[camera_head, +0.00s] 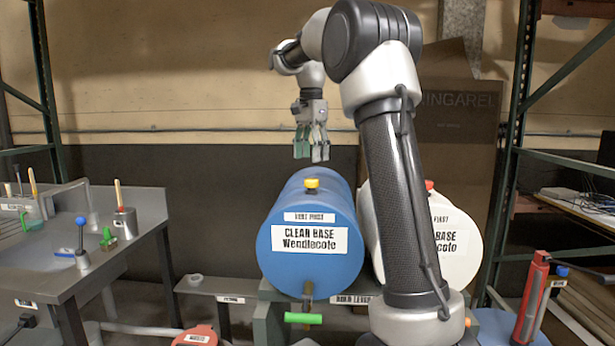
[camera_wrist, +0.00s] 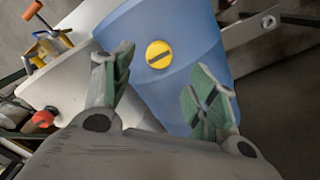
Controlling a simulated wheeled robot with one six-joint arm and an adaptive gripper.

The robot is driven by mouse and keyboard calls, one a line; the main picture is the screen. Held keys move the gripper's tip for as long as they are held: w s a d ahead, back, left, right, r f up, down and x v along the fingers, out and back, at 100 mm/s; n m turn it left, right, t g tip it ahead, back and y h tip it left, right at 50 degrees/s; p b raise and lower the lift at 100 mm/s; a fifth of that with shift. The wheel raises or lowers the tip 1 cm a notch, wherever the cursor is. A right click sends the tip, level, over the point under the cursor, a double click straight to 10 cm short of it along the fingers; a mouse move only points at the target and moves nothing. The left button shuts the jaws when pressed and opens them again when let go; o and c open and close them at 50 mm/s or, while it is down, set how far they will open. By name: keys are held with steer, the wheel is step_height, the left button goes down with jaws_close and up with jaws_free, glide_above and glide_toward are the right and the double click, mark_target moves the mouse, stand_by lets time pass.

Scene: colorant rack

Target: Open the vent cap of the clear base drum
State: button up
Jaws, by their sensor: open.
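The clear base drum (camera_head: 310,245) is a blue drum lying on its side on a stand, labelled "CLEAR BASE Wendlecote". Its yellow vent cap (camera_head: 312,183) sits on top near the front end. In the wrist view the vent cap (camera_wrist: 159,54) shows as a yellow disc with a dark slot across it, on the blue drum (camera_wrist: 185,95). My gripper (camera_head: 312,157) is above the drum, pointing down, with its fingers apart and nothing between them. In the wrist view the green-padded fingertips (camera_wrist: 165,85) stand either side of the picture's middle, with the cap beyond them.
A white drum (camera_head: 460,238) with a red cap (camera_head: 429,185) stands to the right, partly behind my arm. A green tap handle (camera_head: 303,318) hangs under the blue drum's front. A grey bench (camera_head: 105,245) with tools is at left. A red tool (camera_head: 531,297) is at right.

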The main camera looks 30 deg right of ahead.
mark_target(312, 179)
step_height(312, 179, down, 7)
stand_by(0.3)
steer(key=shift+s, duration=0.1)
steer(key=c, duration=1.1)
steer(key=shift+o, duration=0.2)
